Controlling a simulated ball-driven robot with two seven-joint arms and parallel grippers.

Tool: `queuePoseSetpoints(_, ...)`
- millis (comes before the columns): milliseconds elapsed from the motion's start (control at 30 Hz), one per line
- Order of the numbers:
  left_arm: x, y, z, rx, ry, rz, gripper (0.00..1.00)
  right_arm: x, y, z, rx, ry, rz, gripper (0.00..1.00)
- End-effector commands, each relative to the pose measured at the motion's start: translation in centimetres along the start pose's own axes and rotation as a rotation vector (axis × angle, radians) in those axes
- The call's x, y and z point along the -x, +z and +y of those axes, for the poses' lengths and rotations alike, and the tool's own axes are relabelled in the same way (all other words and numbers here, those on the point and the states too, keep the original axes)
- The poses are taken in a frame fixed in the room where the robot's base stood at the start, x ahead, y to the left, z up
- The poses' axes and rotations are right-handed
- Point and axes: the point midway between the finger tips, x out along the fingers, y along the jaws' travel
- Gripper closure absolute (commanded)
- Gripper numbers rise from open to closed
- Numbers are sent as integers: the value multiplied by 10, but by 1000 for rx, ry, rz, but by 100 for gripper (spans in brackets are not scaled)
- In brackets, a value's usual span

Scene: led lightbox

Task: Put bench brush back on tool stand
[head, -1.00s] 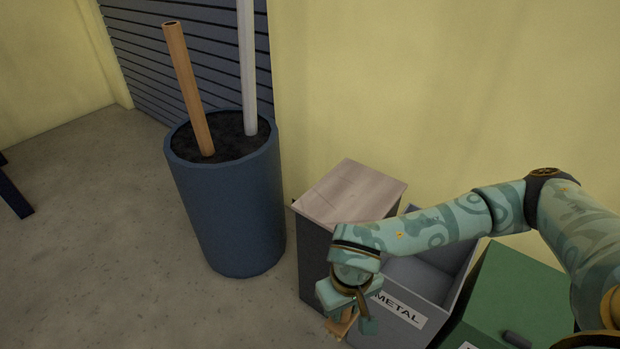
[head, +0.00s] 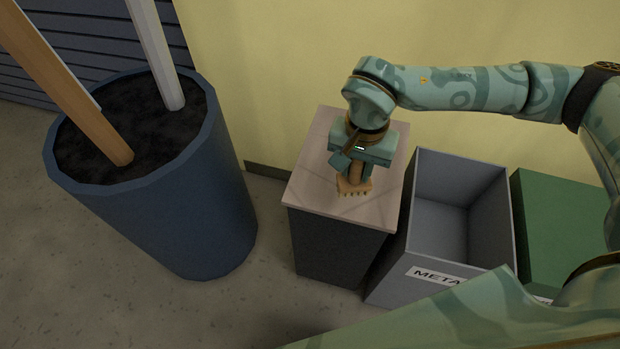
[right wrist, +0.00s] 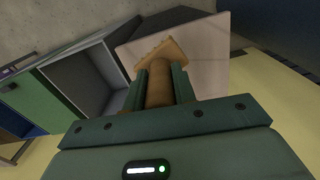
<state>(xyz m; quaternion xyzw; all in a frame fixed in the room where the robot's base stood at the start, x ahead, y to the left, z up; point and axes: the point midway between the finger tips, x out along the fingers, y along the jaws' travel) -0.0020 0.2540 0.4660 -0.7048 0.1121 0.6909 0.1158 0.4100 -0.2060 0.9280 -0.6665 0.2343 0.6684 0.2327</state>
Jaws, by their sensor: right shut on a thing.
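The bench brush (head: 355,187) is a small light-wood brush with a row of short teeth-like bristles along its lower edge. My right gripper (head: 355,171) is shut on its handle and holds it roughly upright, head down, over the tool stand (head: 318,192). The stand is a dark box with a pale flat top. I cannot tell whether the bristles touch the top. In the right wrist view the brush handle (right wrist: 159,88) sits between the two fingers, its flared head pointing at the pale stand top (right wrist: 205,60). My left gripper is out of view.
An open grey METAL bin (head: 460,215) stands just right of the stand, with a green bin (head: 565,225) beyond it. A large blue planter (head: 190,225) with poles stands to the left. The yellow wall (head: 270,60) is behind. Part of my own arm crosses the lower right.

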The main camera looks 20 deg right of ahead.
Motion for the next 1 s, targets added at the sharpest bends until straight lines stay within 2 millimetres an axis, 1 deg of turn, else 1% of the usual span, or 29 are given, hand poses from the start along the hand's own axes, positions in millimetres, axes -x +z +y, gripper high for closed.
queuePoseSetpoints(33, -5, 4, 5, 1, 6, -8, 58, -6, -4, -10, -5, -1, -2, 96)
queuePoseSetpoints(100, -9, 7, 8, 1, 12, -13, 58, -14, -12, -27, -6, -1, -2, 96)
queuePoseSetpoints(267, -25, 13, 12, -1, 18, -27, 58, -37, -32, -70, -3, -1, -2, 96)
queuePoseSetpoints(300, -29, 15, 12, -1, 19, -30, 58, -44, -36, -79, -3, 0, -5, 96)
queuePoseSetpoints(400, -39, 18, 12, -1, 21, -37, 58, -68, -44, -94, -2, 1, -5, 96)
queuePoseSetpoints(500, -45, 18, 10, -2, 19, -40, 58, -81, -50, -105, -2, 1, -3, 96)
queuePoseSetpoints(667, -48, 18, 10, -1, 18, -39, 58, -88, -54, -113, 0, -1, 0, 96)
queuePoseSetpoints(767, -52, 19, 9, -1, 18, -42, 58, -97, -56, -118, -1, -1, -1, 96)
queuePoseSetpoints(900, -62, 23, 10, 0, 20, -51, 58, -122, -55, -117, 0, 1, -5, 96)
queuePoseSetpoints(933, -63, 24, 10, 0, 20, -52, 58, -125, -56, -117, 0, 1, -3, 96)
queuePoseSetpoints(1000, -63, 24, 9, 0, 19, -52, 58, -125, -56, -117, 0, -1, -1, 96)
